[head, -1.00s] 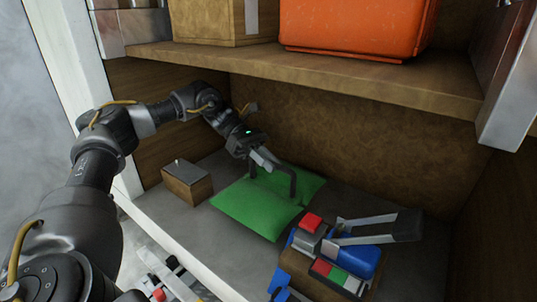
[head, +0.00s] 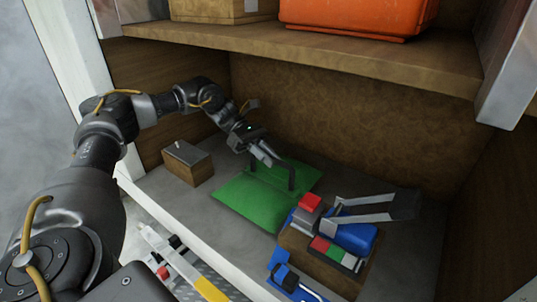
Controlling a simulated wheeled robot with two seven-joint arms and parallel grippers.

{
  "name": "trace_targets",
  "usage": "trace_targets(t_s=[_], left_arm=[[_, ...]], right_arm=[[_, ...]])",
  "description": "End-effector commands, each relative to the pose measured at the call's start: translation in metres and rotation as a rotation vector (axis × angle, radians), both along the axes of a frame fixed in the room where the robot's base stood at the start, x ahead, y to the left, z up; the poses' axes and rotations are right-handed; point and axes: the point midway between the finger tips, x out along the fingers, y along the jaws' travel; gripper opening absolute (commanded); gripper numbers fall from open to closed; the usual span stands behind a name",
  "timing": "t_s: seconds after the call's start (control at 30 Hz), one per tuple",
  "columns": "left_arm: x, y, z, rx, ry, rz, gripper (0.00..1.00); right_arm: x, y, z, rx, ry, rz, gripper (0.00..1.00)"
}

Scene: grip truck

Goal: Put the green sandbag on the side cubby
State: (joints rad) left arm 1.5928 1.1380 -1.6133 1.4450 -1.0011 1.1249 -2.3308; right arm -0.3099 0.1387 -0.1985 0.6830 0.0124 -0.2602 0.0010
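The green sandbag (head: 250,204) lies flat on the grey floor of the lower cubby, left of centre. My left gripper (head: 271,180) reaches in from the left and points down over the bag's middle. Its two fingers are spread apart, one on the far left and one on the right, with green cloth between them. The fingertips are down at the bag; whether they touch it I cannot tell. My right gripper is not in view.
A small wooden box (head: 187,163) stands left of the bag. Blue, red and green clamp-like gear (head: 340,235) sits close on its right. A wooden shelf (head: 300,55) with an orange crate (head: 357,15) hangs above the arm. Bare floor (head: 180,205) lies in front.

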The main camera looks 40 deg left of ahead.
Motion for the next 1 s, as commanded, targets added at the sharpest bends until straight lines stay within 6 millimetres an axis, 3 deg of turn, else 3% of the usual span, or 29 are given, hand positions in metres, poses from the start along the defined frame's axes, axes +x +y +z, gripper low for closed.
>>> trace_targets(t_s=[0.03, 0.13, 0.53, 1.0], left_arm=[[0.0, 0.0, 0.0, 0.0, 0.0, -0.001, 0.23], [0.0, 0.0, 0.0, 0.0, 0.0, -0.001, 0.36], [0.001, 0.006, 0.003, 0.0, -0.001, 0.001, 0.36], [0.005, 0.061, 0.028, 0.002, 0.001, 0.0, 0.36]], right_arm=[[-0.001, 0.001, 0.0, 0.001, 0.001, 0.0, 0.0], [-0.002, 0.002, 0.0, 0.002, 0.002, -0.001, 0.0], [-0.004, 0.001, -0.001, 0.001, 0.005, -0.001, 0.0], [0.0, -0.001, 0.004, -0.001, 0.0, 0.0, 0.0]])
